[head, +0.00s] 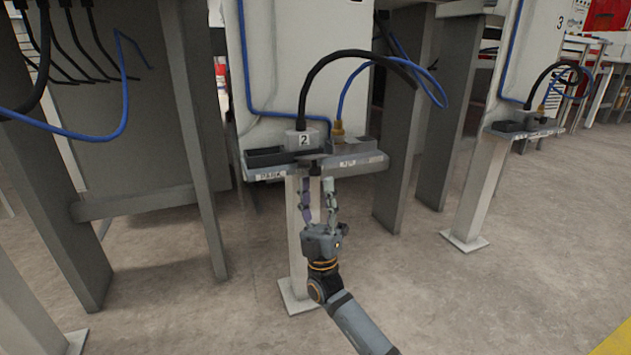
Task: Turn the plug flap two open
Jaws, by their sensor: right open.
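The plug marked 2 (304,140) is a grey block with a black cable, standing on a grey ledge (277,172) on the white cabinet. A small dark flap-like part (314,165) shows at the ledge's front edge below the plug; I cannot tell clearly whether it is open or shut. My right gripper (318,190) points up at the ledge from below. Its two fingers are apart with nothing seen between them. The fingertips are close under the dark part; contact cannot be told. My left gripper is not in view.
A black cable and a blue hose (345,95) arch over the ledge. A grey post (296,240) stands behind my right gripper. Grey table legs (197,130) stand at left. A similar ledge (520,130) is at right. The concrete floor in front is clear.

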